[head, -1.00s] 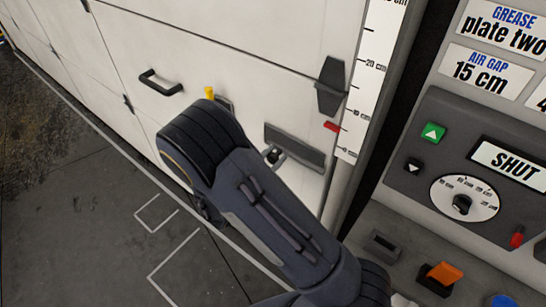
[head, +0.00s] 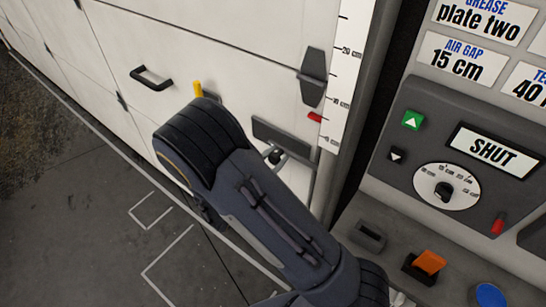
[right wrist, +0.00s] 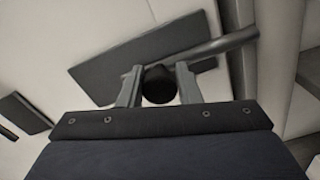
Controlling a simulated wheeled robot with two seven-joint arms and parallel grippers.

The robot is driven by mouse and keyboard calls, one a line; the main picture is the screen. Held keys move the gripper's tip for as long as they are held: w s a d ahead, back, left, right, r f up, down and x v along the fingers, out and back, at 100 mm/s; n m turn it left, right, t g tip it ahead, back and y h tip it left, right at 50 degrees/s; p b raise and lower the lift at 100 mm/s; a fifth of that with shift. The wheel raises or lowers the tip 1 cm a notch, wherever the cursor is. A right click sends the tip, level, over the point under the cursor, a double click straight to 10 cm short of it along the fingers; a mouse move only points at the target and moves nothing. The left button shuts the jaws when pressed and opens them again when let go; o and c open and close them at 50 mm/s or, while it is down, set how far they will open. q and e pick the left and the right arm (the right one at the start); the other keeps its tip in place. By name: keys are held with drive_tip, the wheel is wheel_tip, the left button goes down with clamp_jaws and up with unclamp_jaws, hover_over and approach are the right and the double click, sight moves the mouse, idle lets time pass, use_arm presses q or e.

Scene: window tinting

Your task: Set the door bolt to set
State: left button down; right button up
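The door bolt is a dark plate (head: 288,143) on the white door, with a grey rod and a black knob (head: 274,157) near its lower edge. In the right wrist view the rod (right wrist: 228,44) runs up to the right, past the plate's right end. My right gripper (right wrist: 158,82) has its two grey fingers either side of the black knob, close against it, and looks shut on it. In the head view my right arm hides most of that gripper. My left gripper is in neither view.
A control panel (head: 405,178) with a SHUT display, dial and buttons stands to the right. A black handle (head: 152,78), a yellow peg (head: 198,90) and a dark hinge-like part (head: 313,76) sit on the door. An orange switch (head: 430,262) is at lower right.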

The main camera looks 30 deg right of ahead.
drive_tip(key=o, duration=0.4)
drive_tip(key=shift+s+d, duration=0.1)
drive_tip(key=shift+s, duration=0.2)
drive_tip(key=shift+w, duration=0.1)
drive_tip(key=shift+a, duration=0.3)
drive_tip(key=b+v, duration=0.1)
drive_tip(key=v, duration=0.5)
drive_tip(key=shift+a+f+b, duration=0.1)
drive_tip(key=shift+a+b, duration=0.05)
drive_tip(key=shift+b, duration=0.2)
drive_tip(key=shift+s+a, duration=0.35)
drive_tip(key=shift+a, duration=0.1)
